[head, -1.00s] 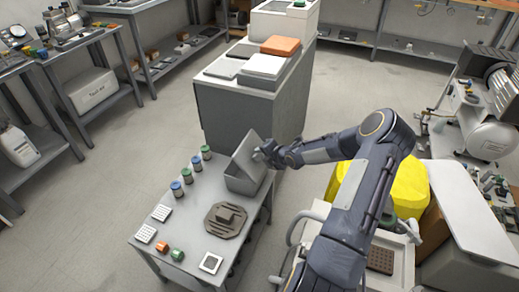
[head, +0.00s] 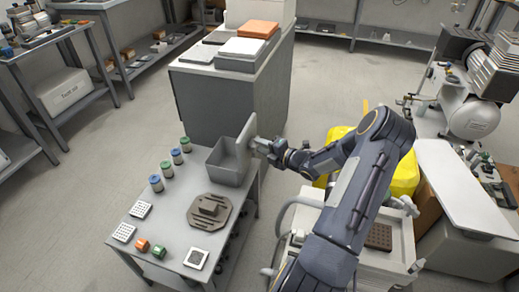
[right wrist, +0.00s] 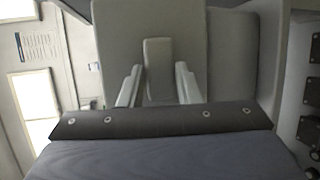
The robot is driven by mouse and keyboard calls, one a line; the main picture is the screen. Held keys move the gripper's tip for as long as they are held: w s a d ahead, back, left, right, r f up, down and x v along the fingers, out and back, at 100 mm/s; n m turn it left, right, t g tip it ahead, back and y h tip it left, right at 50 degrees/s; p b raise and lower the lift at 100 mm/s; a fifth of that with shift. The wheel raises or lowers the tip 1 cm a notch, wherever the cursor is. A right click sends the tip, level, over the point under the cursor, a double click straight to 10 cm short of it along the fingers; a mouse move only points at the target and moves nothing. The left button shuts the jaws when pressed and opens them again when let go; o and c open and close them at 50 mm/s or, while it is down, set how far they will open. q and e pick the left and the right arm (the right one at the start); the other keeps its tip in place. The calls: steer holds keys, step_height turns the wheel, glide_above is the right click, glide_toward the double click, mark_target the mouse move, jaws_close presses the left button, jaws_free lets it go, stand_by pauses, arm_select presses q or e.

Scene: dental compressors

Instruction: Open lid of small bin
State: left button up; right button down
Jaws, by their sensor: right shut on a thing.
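The small grey bin (head: 229,167) stands at the far right corner of the small table, and its inside shows. Its lid (head: 247,135) stands about upright along the bin's right edge. My right gripper (head: 258,147) comes in from the right and is shut on the lid on its outer side. In the right wrist view the gripper's two fingers (right wrist: 158,88) sit on either side of a light tab on the grey lid (right wrist: 148,30). The exact contact is partly hidden. My left gripper is not in view.
The small table (head: 172,212) also holds a brown round fixture (head: 209,210), several blue- and green-topped jars, white perforated blocks and small orange and green pieces. A grey cabinet (head: 225,105) stands behind. A yellow bag (head: 404,172) lies right of my arm.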

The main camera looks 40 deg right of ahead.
steer(key=shift+s+f, duration=0.4)
steer(key=shift+f, duration=0.3)
steer(key=c, duration=1.1)
jaws_free()
steer(key=shift+w+f, duration=0.1)
steer(key=shift+w, duration=0.05)
steer(key=shift+a, duration=0.1)
steer(key=shift+w, duration=0.1)
steer(key=shift+r, duration=0.2)
steer(key=v, duration=0.8)
steer(key=shift+p, duration=0.3)
steer(key=shift+w, duration=0.1)
